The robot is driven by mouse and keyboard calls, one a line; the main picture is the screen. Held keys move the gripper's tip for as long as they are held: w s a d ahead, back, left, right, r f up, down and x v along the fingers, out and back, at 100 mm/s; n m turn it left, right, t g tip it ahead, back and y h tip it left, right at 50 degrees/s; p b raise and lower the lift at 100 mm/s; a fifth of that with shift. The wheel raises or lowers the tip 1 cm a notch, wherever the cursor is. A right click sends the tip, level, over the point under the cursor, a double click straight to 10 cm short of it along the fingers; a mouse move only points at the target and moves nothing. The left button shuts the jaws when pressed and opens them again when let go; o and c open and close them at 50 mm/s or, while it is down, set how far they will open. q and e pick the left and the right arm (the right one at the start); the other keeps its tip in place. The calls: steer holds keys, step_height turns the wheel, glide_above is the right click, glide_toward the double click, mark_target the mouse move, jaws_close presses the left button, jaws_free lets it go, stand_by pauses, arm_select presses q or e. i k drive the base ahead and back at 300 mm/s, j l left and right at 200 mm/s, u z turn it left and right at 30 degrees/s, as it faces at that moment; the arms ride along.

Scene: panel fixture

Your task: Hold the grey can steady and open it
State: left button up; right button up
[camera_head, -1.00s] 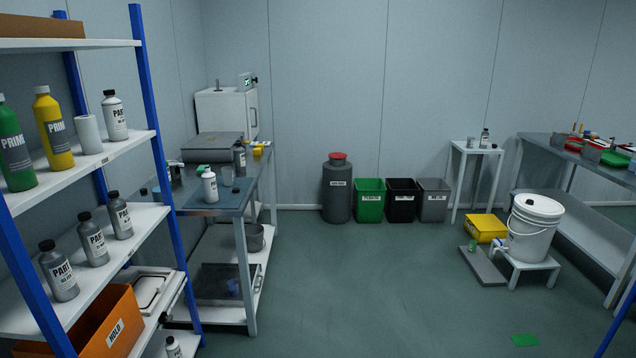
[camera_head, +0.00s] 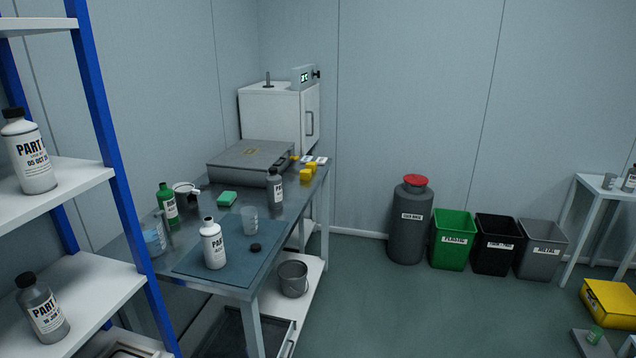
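A large grey can (camera_head: 407,232) with a red lid (camera_head: 415,181) stands upright on the floor by the back wall, right of the steel table. The lid sits on its top, and a white label is on its front, too small to read surely. A smaller grey bottle (camera_head: 275,190) with a dark cap stands on the steel table. Neither of my grippers is in view, and nothing touches the can.
The table (camera_head: 318,190) carries a white bottle without a cap (camera_head: 213,246), a loose black cap (camera_head: 255,247), a beaker (camera_head: 250,220) and a grey case (camera_head: 250,158). Green (camera_head: 453,242), black (camera_head: 495,247) and grey (camera_head: 540,252) bins stand right of the can. Floor in front is clear.

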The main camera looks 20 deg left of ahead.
mark_target(273, 182)
steer(key=i+l+u, duration=0.2)
steer(key=i, duration=0.15)
steer(key=i+u, duration=0.2)
steer(key=i, duration=0.2)
steer(key=i+l+u, duration=0.2)
steer(key=i+l, duration=0.1)
steer(key=i, duration=0.05)
